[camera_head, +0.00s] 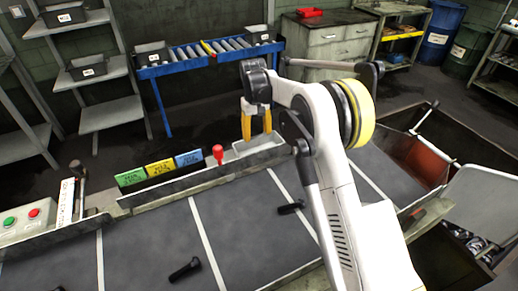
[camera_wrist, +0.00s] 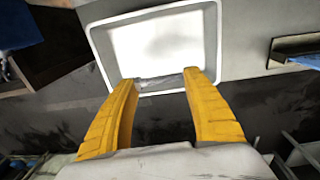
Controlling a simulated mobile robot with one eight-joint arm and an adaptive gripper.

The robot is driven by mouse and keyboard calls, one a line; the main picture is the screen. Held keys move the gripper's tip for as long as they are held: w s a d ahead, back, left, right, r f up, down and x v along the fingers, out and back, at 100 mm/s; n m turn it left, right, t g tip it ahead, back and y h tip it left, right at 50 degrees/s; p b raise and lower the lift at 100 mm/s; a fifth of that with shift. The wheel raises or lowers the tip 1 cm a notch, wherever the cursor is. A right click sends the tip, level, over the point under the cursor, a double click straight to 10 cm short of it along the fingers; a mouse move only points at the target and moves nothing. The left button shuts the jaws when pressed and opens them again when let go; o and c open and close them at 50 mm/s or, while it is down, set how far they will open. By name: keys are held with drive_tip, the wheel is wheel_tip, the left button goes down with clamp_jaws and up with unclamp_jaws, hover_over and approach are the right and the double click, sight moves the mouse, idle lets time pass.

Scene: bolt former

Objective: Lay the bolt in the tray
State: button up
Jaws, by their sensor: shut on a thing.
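My gripper (camera_head: 257,138) hangs with its yellow fingers over a pale tray (camera_head: 240,146) behind the conveyor's far edge. In the wrist view, the two fingers (camera_wrist: 160,82) are spread with a gap between them. A grey strip, apparently the bolt (camera_wrist: 160,84), spans that gap at the fingertips; its shape is blurred. The tray's rim (camera_wrist: 100,60) and bright white floor lie beyond the fingertips. The held bolt cannot be made out in the head view. Two other dark bolts lie on the belt, one near the middle (camera_head: 291,207) and one nearer (camera_head: 184,270).
Green (camera_head: 130,177), yellow (camera_head: 160,173) and blue (camera_head: 188,159) labelled blocks and a red knob (camera_head: 218,154) stand left of the tray. A button box (camera_head: 27,221) is at far left. A blue roller stand (camera_head: 205,58) stands behind.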

sight(257, 146)
drive_tip(key=shift+f+b, duration=0.55)
drive_tip(key=shift+f, duration=2.05)
drive_tip(key=shift+f+b, duration=0.45)
drive_tip(key=shift+f, duration=0.2)
drive_tip(key=o, duration=1.1)
drive_tip(key=shift+r, duration=0.1)
